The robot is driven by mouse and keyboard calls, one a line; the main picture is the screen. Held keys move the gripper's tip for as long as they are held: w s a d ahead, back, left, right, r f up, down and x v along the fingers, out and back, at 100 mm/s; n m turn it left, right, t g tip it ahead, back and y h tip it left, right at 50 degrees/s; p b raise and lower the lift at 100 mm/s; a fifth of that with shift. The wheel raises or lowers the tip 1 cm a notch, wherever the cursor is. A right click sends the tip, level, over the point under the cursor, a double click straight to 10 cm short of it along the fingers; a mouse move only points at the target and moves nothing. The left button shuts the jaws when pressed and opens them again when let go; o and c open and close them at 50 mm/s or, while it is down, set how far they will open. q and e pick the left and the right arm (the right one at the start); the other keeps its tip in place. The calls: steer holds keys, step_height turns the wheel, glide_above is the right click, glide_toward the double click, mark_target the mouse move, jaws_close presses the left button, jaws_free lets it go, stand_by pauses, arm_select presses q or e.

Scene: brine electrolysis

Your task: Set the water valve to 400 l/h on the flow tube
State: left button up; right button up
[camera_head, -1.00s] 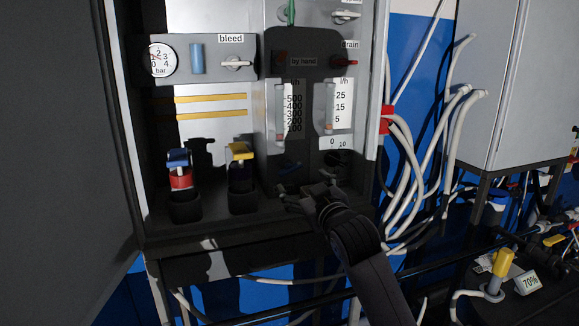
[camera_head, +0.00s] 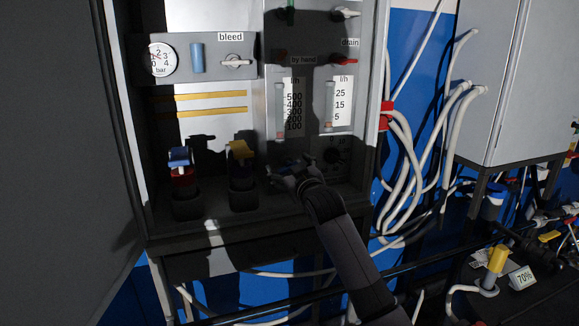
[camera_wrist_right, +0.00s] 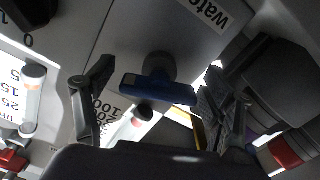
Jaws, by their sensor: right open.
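The water valve has a blue bar handle (camera_wrist_right: 158,89) on a round grey stem, below a label partly reading "wate" in the right wrist view. In the head view my gripper and shadow mostly hide it. The flow tube (camera_head: 280,112) stands above it, with a scale of 100 to 500 l/h; a reddish float seems to sit near its bottom. The tube's lower end (camera_wrist_right: 138,122) shows behind the handle in the wrist view. My right gripper (camera_head: 291,168) is open in front of the valve, its fingers on either side of the handle, apparently not touching it. My left gripper is out of view.
A second flow tube (camera_head: 329,107) with a smaller scale stands to the right, above a dark knob (camera_head: 336,157). Blue-topped (camera_head: 180,157) and yellow-topped (camera_head: 241,150) fittings stand at the left. The cabinet's side wall and white hoses (camera_head: 402,170) lie to the right.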

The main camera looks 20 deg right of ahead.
steer(key=shift+c, duration=0.4)
steer(key=c, duration=1.1)
steer(key=n+p, duration=0.2)
steer(key=n, duration=0.2)
steer(key=shift+r+p, duration=0.15)
steer(key=shift+p, duration=0.15)
steer(key=n+p, duration=0.2)
steer(key=n, duration=0.1)
steer(key=shift+n, duration=0.3)
steer(key=n+p, duration=0.2)
steer(key=n, duration=0.1)
steer(key=shift+n, duration=0.3)
steer(key=shift+n+p, duration=0.75)
steer(key=shift+n, duration=1.05)
